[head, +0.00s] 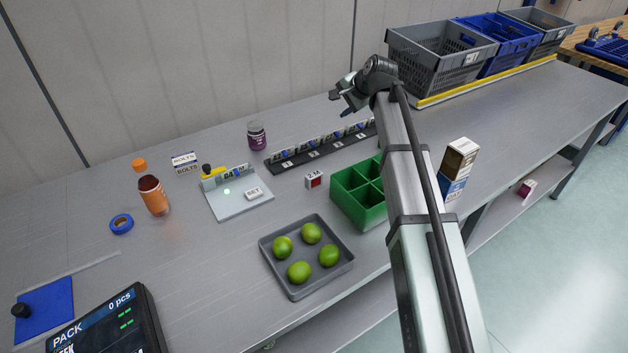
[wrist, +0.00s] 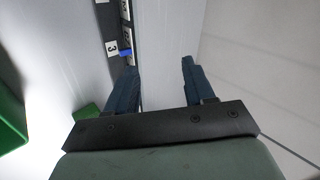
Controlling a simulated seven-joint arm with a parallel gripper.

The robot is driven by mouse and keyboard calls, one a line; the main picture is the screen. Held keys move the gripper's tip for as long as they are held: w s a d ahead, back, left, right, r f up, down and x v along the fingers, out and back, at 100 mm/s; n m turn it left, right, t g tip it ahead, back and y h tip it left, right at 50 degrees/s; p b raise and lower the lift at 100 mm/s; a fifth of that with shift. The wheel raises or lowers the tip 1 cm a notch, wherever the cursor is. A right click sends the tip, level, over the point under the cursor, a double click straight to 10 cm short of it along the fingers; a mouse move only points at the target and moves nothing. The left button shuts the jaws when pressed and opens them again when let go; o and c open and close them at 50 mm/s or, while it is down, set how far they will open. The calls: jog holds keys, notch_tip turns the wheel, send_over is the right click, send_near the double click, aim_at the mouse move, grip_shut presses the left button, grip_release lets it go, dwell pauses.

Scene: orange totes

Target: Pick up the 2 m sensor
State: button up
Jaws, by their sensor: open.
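My gripper (head: 344,97) is raised near the back of the bench, above and to the right of the sensor in the head view. In the wrist view its two fingers (wrist: 158,88) are apart with nothing between them.
A black numbered rack (head: 318,149) lies behind the sensor; the green bin (head: 350,200) stands beside it. A grey tray (head: 290,285) of limes is in front. A plate marked "SET" (head: 238,205) is left. Grey and blue crates (head: 440,75) stand at the back right.

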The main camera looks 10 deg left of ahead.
jog(key=s+a+f+g+h, duration=0.2)
jog(key=s+a+g+h, duration=0.15)
jog(key=s, duration=0.65)
jog(key=m+g+h, duration=0.2)
jog(key=g+h, duration=0.1)
send_over(314, 174)
jog(key=shift+t, duration=0.25)
jog(key=f, duration=0.7)
jog(key=shift+s+d+f, duration=0.25)
jog(key=shift+f, duration=0.1)
jog(key=shift+w+a+f, duration=0.1)
jog(key=shift+a+f, duration=0.05)
jog(key=shift+f, duration=1.4)
jog(key=shift+w+a+f, duration=0.1)
jog(key=shift+f, duration=1.4)
grip_shut()
